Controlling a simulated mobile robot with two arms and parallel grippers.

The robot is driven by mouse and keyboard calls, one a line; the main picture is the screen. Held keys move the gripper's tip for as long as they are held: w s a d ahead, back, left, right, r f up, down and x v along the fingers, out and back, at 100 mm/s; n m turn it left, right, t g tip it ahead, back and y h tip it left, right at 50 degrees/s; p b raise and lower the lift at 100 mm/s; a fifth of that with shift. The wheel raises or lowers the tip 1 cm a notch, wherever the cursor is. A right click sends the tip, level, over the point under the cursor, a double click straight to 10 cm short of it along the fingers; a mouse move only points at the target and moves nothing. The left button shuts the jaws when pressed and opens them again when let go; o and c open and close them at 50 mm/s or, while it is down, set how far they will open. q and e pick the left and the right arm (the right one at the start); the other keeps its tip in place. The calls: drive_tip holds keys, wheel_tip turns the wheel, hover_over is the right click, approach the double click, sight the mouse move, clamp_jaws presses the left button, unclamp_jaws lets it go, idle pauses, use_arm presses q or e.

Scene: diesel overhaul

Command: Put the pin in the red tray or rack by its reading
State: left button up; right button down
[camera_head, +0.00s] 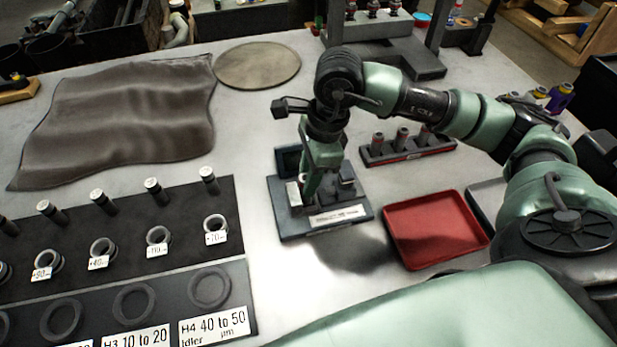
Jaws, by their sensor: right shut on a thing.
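My right gripper (308,195) points down over the dark measuring stand (293,228) in the middle of the table. It is shut on a pin, which is mostly hidden by the fingers and the stand's blocks. The stand has a small dark screen at its back left and a white label in front, too small to read. The red tray (436,230) lies right of the stand and looks empty. A dark rack (377,158) with red edging, holding several pins, stands behind the tray. My left gripper is not in view.
A dark board (112,215) at left holds several pins, rings with number tags and flat rings; one label reads "H4 40 to 50". A brown cloth (120,110) and a round mat (257,65) lie behind. A grey tray (487,200) is partly hidden by my right arm.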

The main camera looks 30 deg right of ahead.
drive_tip(key=shift+r+p, duration=1)
drive_tip(key=shift+r, duration=1.15)
